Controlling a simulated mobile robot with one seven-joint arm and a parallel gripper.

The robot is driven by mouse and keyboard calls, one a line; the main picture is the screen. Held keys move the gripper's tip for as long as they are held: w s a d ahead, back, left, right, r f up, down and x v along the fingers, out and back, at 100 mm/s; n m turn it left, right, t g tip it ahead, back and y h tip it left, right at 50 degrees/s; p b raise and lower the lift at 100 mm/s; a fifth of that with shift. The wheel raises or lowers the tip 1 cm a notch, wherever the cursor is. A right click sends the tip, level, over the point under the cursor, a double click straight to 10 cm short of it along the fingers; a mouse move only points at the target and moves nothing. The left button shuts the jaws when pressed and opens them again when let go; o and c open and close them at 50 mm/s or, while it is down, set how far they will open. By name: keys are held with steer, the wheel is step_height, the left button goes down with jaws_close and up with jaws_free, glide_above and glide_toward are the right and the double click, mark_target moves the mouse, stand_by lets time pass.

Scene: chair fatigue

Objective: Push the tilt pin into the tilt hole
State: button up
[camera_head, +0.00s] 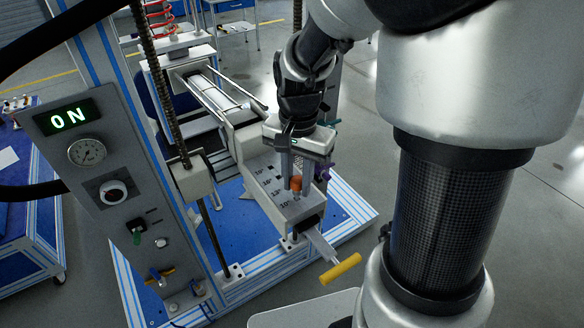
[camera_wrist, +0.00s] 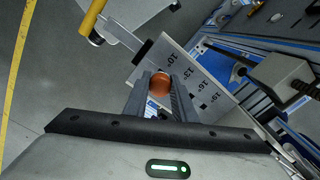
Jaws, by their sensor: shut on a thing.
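The tilt pin shows as an orange round knob (camera_head: 296,183) between the fingers of my gripper (camera_head: 297,188). In the wrist view the orange knob (camera_wrist: 160,84) sits between the two fingertips of my gripper (camera_wrist: 161,88), which is shut on it. The knob is over a grey metal block (camera_head: 290,211) with a row of small dark holes labelled 10°, 13°, 16° and 19°. The knob is near the 10° and 13° end. The pin's shaft is hidden, so I cannot tell whether it is in a hole.
A yellow handle (camera_head: 341,269) on a metal rod sticks out from the block's near end. A control panel (camera_head: 98,165) with a lit "ON" display and a gauge stands at the left. A threaded rod (camera_head: 160,85) rises beside the block. Open grey floor lies right of the blue base.

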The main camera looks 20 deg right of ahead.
steer(key=shift+f+b, duration=0.65)
steer(key=shift+f, duration=0.4)
steer(key=o, duration=1.1)
steer(key=shift+r, duration=0.2)
step_height(320, 180, up, 17)
steer(key=shift+r+p, duration=0.1)
steer(key=shift+p, duration=0.85)
steer(key=s+r+n+t+p, duration=0.1)
steer(key=s+n+t, duration=0.1)
steer(key=s, duration=0.2)
steer(key=s+r+n+t+p, duration=0.1)
steer(key=s+n, duration=0.2)
steer(key=s, duration=0.1)
steer(key=s+r+n+t+p, duration=0.1)
steer(key=s+n+t, duration=0.1)
steer(key=s+n, duration=0.1)
steer(key=shift+s+r+t+p, duration=0.3)
steer(key=shift+s+p, duration=0.1)
